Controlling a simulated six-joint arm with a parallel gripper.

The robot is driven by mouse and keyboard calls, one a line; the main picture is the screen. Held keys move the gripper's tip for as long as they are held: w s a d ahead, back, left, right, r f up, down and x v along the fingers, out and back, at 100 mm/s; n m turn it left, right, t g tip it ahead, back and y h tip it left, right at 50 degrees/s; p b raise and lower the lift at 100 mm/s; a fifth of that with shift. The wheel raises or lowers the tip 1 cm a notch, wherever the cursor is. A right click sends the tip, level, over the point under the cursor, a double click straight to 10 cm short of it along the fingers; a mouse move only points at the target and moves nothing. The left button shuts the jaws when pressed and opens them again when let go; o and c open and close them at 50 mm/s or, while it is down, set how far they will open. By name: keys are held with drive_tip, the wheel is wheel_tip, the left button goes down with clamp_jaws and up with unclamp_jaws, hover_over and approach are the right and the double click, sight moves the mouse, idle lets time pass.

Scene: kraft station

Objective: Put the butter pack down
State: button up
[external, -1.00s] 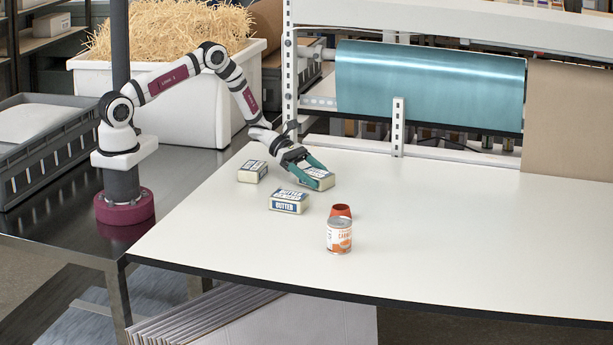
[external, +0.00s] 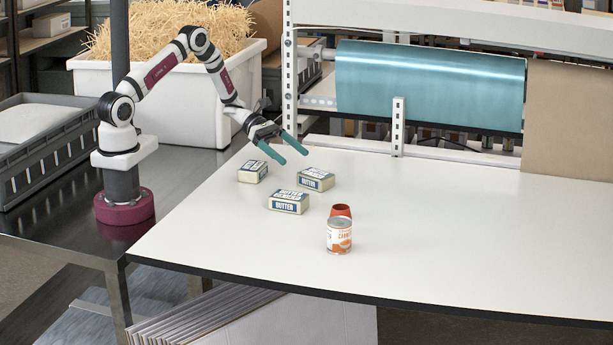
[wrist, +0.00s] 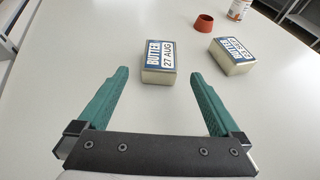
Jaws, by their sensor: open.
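Three cream butter packs with blue-and-white labels lie flat on the white table. The back right pack (external: 316,180) stands apart from the middle pack (external: 289,202) and the smaller-looking left pack (external: 252,171). My gripper (external: 290,156) is open and empty, above the table just behind and left of the back right pack. In the wrist view, that pack (wrist: 159,62) lies just ahead of my green fingertips (wrist: 159,73), label up and clear of both fingers. The middle pack (wrist: 233,55) shows at the right there.
A red cup (external: 341,211) stands on the table behind an orange-and-white can (external: 339,237), in front and right of the packs. The table's right half is clear. An upright white post (external: 398,128) and a teal roll (external: 430,85) line the back edge.

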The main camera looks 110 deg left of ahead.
drive_tip(key=shift+s+a+r, duration=0.15)
drive_tip(key=shift+s, duration=0.3)
drive_tip(key=s+d+r+m+g+h, duration=0.2)
drive_tip(key=d+r+m+g, duration=0.3)
drive_tip(key=d+m, duration=0.5)
drive_tip(key=s+d+r+m+g+h, duration=0.1)
drive_tip(key=d+r+m+g, duration=0.4)
drive_tip(key=d, duration=0.8)
drive_tip(key=s+d+r+m+g+y, duration=0.4)
drive_tip(key=s+d+m, duration=0.4)
drive_tip(key=s+m, duration=0.45)
drive_tip(key=s+a+m+t+y, duration=0.1)
drive_tip(key=s+a+m+y, duration=0.2)
drive_tip(key=s+m+y, duration=0.2)
drive_tip(key=s+m, duration=0.2)
drive_tip(key=m, duration=0.2)
drive_tip(key=shift+a+r+m+y, duration=0.2)
drive_tip(key=shift+a+m+y, duration=0.05)
drive_tip(key=shift+m+y, duration=0.15)
